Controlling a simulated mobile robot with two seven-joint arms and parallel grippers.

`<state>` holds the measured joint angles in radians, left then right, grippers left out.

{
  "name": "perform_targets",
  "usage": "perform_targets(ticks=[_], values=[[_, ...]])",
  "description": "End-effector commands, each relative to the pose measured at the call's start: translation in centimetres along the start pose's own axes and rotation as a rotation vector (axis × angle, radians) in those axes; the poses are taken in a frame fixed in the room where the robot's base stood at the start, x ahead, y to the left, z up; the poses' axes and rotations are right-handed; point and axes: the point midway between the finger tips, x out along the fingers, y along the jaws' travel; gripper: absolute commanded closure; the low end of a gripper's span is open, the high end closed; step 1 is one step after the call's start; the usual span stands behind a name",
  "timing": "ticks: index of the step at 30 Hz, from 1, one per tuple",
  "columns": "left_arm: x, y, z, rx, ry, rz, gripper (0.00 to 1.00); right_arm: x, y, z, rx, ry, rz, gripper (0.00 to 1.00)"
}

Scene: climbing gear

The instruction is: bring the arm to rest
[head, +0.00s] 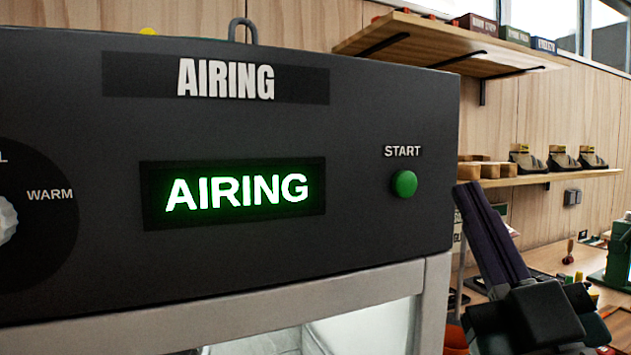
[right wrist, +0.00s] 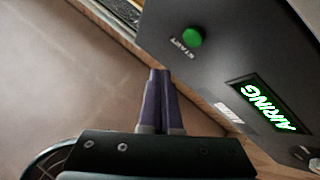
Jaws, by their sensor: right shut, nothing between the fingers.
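My right gripper (head: 468,195) is at the right of the head view, beside the right edge of the dark cabinet's front panel. It also shows in the right wrist view (right wrist: 159,75), with its two purple fingers together and nothing between them. The fingers point up and are apart from the green START button (head: 404,183), which is to their left in the head view. The button also shows in the right wrist view (right wrist: 191,36). The cabinet's display (head: 235,192) is lit green and reads AIRING. My left gripper is not in view.
The cabinet (head: 370,110) fills the left and middle, with a dial (head: 30,215) at its left and a lit interior below. Wall shelves (head: 430,42) hold boxes and several shoes (head: 560,158) at the right. A wooden workbench (head: 545,258) with tools and a green device stands behind my right gripper.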

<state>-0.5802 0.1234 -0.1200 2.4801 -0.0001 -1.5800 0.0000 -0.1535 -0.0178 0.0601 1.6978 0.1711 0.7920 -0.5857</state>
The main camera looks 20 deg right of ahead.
Motion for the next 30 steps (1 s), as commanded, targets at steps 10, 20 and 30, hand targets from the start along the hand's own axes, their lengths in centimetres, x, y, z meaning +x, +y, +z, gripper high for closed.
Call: perform_targets(ticks=[10, 20, 30], values=[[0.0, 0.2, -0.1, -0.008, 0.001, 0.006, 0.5, 0.0, 0.0, 0.0, 0.0, 0.0, 0.0, 1.0], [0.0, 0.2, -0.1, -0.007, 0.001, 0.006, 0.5, -1.5, -4.2, 3.2, 0.083, -0.271, -0.241, 1.0], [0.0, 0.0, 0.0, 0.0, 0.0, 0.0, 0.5, -15.0, -9.1, 7.7, 0.17, -1.07, -0.664, 1.0]])
